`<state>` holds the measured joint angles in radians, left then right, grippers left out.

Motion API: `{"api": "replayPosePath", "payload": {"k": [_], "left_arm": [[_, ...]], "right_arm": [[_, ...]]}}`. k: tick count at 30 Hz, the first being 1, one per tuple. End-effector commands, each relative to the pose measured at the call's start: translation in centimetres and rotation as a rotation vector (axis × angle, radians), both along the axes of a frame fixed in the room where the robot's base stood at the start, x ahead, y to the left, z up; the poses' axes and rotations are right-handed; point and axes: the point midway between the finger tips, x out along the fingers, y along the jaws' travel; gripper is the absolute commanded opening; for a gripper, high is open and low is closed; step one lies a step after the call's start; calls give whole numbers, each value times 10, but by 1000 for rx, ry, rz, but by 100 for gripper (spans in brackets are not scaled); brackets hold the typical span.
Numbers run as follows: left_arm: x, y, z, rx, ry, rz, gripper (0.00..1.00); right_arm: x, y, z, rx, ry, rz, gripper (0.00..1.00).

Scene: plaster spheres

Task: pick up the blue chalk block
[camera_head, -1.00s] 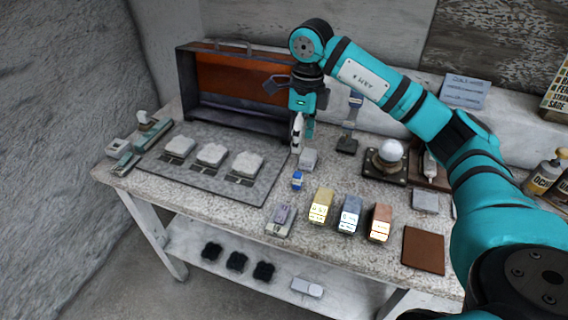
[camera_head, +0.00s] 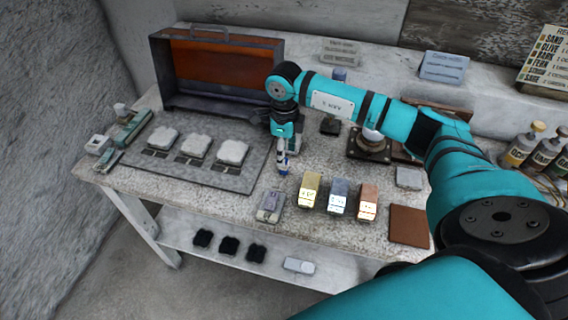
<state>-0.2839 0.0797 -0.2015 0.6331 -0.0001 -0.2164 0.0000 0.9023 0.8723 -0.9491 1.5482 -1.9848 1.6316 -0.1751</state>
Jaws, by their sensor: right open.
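The small blue block (camera_head: 283,168), with a pale band, stands on the speckled tabletop in front of my right gripper's arm. It looks like the blue chalk block. My right gripper (camera_head: 282,152) is open and points down just above or around the block's top. The fingers partly cover the block, and I cannot tell whether they touch it. My left gripper is not in view.
Gold (camera_head: 310,189), blue-grey (camera_head: 339,196) and copper (camera_head: 367,202) blocks stand to the right. A small purple-topped stand (camera_head: 270,206) is in front. A grey mat (camera_head: 215,182) with white pieces lies left. A brown pad (camera_head: 409,225) lies at the front right.

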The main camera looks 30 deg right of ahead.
Motion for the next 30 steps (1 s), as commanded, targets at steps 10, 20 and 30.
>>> {"api": "replayPosePath", "payload": {"k": [10,20,30], "left_arm": [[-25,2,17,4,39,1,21],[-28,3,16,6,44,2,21],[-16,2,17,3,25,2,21]], "right_arm": [[-2,3,-44,1,3,1,48],[-2,2,-46,1,2,1,36],[-2,2,-46,0,1,1,0]]}}
